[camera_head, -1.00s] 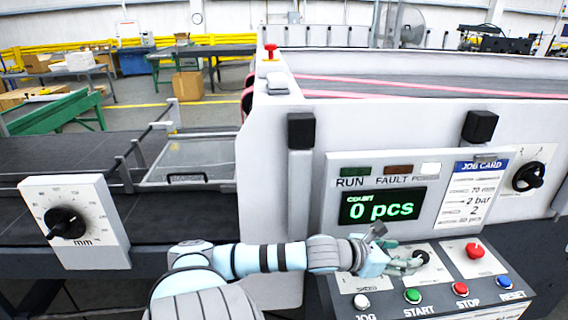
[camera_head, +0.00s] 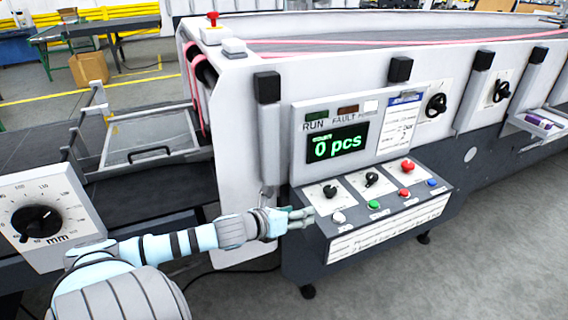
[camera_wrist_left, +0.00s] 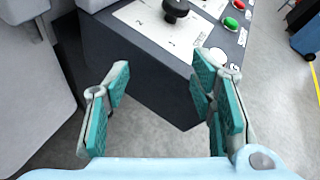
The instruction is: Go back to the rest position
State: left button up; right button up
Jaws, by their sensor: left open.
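My left gripper (camera_head: 300,217) is in front of the left edge of the control panel (camera_head: 290,258) in the head view. In the left wrist view its two teal-padded fingers (camera_wrist_left: 160,105) are spread apart with nothing between them. The panel corner with a black knob (camera_wrist_left: 176,10) lies beyond the fingertips. The fingers look clear of the knobs and buttons. My right gripper is in neither view.
The panel carries black knobs, a white button (camera_head: 338,216), a green button (camera_head: 374,204) and red buttons. The display (camera_head: 337,143) reads 0 pcs. A dial (camera_head: 38,222) in mm is at the left. Grey floor (camera_head: 470,260) is free at the right.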

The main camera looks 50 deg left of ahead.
pick_arm(q)
jog(key=shift+s+a+f+n, duration=0.15)
jog(key=shift+a+f+n, duration=0.25)
jog(key=shift+f, duration=0.15)
jog(key=shift+s+a+f+n, duration=0.1)
jog(key=shift+a+f+n, duration=0.25)
jog(key=shift+f, duration=0.2)
jog(key=shift+w, duration=0.15)
